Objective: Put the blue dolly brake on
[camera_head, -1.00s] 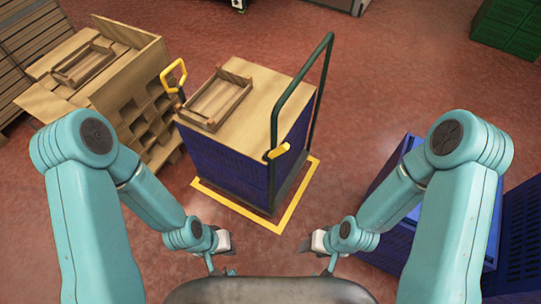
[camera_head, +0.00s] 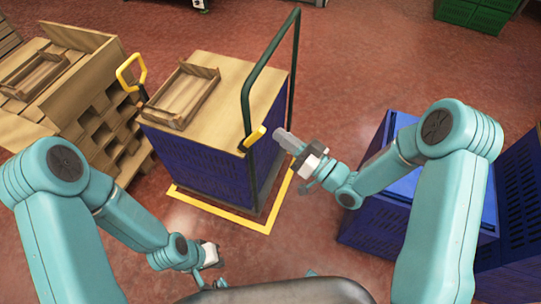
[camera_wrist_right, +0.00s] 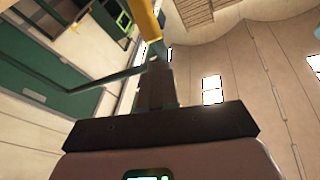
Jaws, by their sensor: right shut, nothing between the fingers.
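The blue dolly carries a stack of blue crates (camera_head: 190,165) topped with a wooden board. Its dark green push handle (camera_head: 247,85) rises on the right side. A yellow lever (camera_head: 252,138), seemingly the brake, sticks out from the handle's near post, angled up to the right. My right gripper (camera_head: 279,134) is shut and empty, its tip just right of the lever with a small gap. In the right wrist view, the shut fingers (camera_wrist_right: 155,80) point up toward a yellow bar (camera_wrist_right: 143,20), likely the lever. My left gripper (camera_head: 217,280) is low at the front; its fingers are unclear.
A yellow floor outline (camera_head: 235,222) surrounds the dolly. A wooden tray (camera_head: 184,95) lies on the board. A pallet with cardboard boxes (camera_head: 85,110) stands to the left. More blue crates (camera_head: 375,222) stand to the right, beneath my right arm. Red floor is free between.

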